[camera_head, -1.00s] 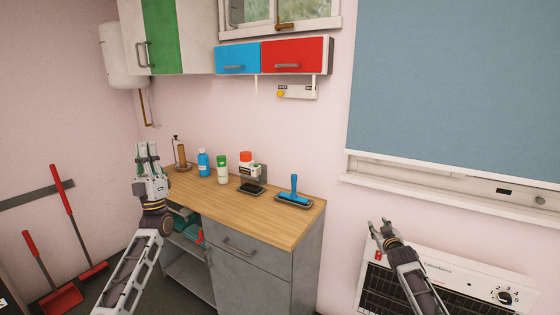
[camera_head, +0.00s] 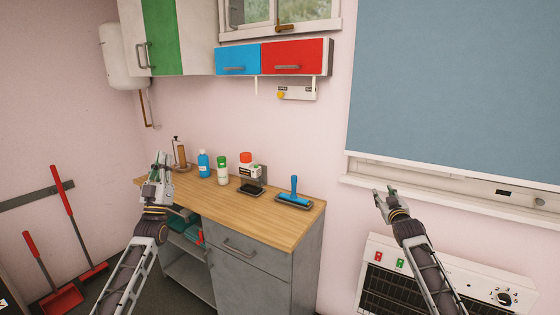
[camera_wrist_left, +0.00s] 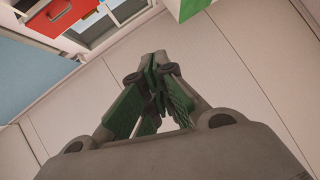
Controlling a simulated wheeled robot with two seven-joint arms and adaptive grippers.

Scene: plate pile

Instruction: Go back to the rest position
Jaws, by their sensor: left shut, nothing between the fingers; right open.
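My left gripper (camera_head: 160,161) is raised in front of the left end of the wooden counter, pointing up. It is shut with nothing in it. In the left wrist view its green finger pads (camera_wrist_left: 158,75) meet at the tips, with the ceiling behind. My right gripper (camera_head: 383,194) is open and empty, raised in front of the wall below the window blind. No plates show in these frames.
The wooden counter (camera_head: 240,207) holds bottles (camera_head: 203,164), a black and white device (camera_head: 251,183) and a blue-handled tool (camera_head: 294,192). A white heater (camera_head: 450,280) stands at lower right. Wall cabinets (camera_head: 295,56) hang above. A red broom and dustpan (camera_head: 62,298) stand at left.

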